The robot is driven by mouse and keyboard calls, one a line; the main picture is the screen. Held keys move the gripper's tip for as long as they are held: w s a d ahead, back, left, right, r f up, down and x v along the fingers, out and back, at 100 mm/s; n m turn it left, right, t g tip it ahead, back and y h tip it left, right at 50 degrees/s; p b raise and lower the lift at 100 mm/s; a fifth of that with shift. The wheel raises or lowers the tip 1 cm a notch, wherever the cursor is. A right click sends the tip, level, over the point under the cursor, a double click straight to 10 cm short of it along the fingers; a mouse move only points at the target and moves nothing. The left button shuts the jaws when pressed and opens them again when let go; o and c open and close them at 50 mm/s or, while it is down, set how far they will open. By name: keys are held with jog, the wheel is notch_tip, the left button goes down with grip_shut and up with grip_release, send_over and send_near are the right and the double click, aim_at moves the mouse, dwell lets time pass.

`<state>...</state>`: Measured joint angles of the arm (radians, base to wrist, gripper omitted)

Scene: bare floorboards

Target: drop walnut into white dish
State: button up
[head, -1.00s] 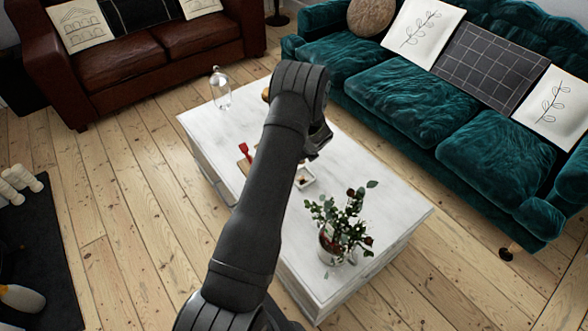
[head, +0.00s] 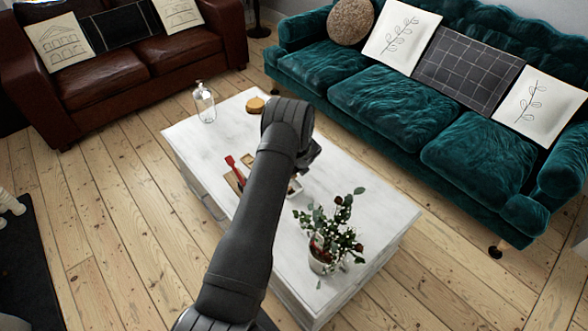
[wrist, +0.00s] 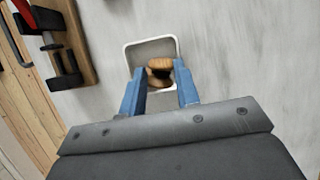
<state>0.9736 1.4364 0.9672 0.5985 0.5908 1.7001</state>
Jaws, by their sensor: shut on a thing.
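The white dish (wrist: 131,54) is a small square dish with a raised rim on the pale table, below my gripper in the wrist view. It also shows in the head view (head: 295,187), partly hidden by my arm. My gripper (wrist: 160,74) has blue fingers and is shut on the brown walnut (wrist: 160,66). The walnut appears over the dish's inside in the wrist view. Its height above the dish is hard to judge. In the head view my gripper (head: 309,154) is over the table, and the walnut cannot be made out there.
A wooden board (wrist: 72,40) with dark items lies left of the dish; a red-handled item (head: 235,170) is beside my arm. A potted plant (head: 328,240) stands at the near right. A glass bottle (head: 204,104) and a round wooden object (head: 256,105) stand at the far end.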

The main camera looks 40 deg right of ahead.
jog(key=o, duration=1.1)
jog(key=v, duration=1.7)
jog(key=shift+s+r, duration=0.15)
jog(key=x, duration=1.7)
